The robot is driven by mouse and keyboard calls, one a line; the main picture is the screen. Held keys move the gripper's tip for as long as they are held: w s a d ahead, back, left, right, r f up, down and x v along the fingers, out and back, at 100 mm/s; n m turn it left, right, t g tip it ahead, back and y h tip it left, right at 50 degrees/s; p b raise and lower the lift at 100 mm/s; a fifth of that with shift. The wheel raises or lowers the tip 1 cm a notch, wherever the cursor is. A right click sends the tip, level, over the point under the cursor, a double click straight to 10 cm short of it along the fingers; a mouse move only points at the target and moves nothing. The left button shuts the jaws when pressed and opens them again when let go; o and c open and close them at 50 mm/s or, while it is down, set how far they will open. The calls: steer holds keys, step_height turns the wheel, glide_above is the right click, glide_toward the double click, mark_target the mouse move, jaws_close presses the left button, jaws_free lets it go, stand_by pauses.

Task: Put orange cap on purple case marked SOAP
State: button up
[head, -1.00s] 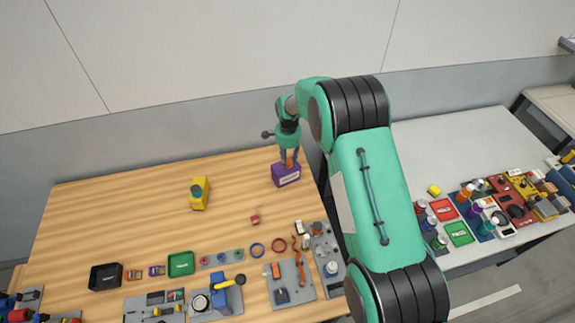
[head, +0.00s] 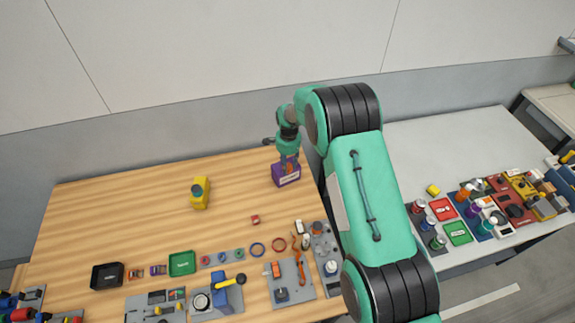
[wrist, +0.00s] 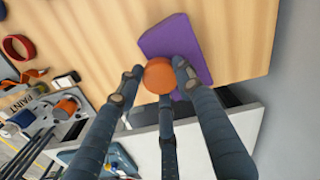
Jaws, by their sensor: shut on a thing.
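The purple case (head: 287,177) stands at the back right of the wooden table, with a white label whose lettering is too small to read. It also shows in the wrist view (wrist: 185,42). My gripper (head: 289,160) is over the top of the case. In the wrist view its fingers (wrist: 158,73) are closed around the round orange cap (wrist: 158,76). The cap lies over the near edge of the case in that view. Whether the cap touches the case is hidden.
A yellow container (head: 200,195) with a dark top stands left of the case. A small red block (head: 255,219), a green tray (head: 182,263) and a black tray (head: 107,276) lie nearer. The wood around the case is mostly clear. A grey table (head: 450,140) with several items adjoins at right.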

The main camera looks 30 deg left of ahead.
mark_target(288, 167)
steer(key=shift+f, duration=0.15)
steer(key=o, duration=0.9)
steer(key=shift+o, duration=0.2)
step_height(288, 167, up, 12)
steer(key=b, duration=0.2)
steer(key=shift+d, duration=0.15)
stand_by(0.4)
steer(key=shift+r, duration=0.2)
